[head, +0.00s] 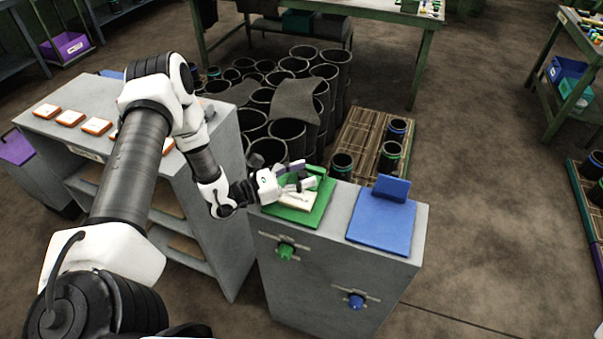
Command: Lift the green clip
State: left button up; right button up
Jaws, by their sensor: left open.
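A green board (322,205) lies on top of the grey cabinet, with a pale card (294,201) on it. A green clip (318,171) is at the board's back edge, partly hidden by my left gripper. My left gripper (302,178) comes in from the left, low over the board, with its fingers apart at the green clip. I cannot tell whether the fingers touch the clip. My right gripper is not in view.
A blue board (380,228) with an upright blue clip (391,188) is to the right on the same cabinet (335,275). A green knob (286,252) and a blue knob (355,301) are on its front. Black sleeves (287,137) stand behind. Orange-edged pieces (70,118) lie on the left cabinet.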

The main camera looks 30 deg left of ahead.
pick_arm(q)
jog(key=shift+w, duration=0.1)
grip_shut()
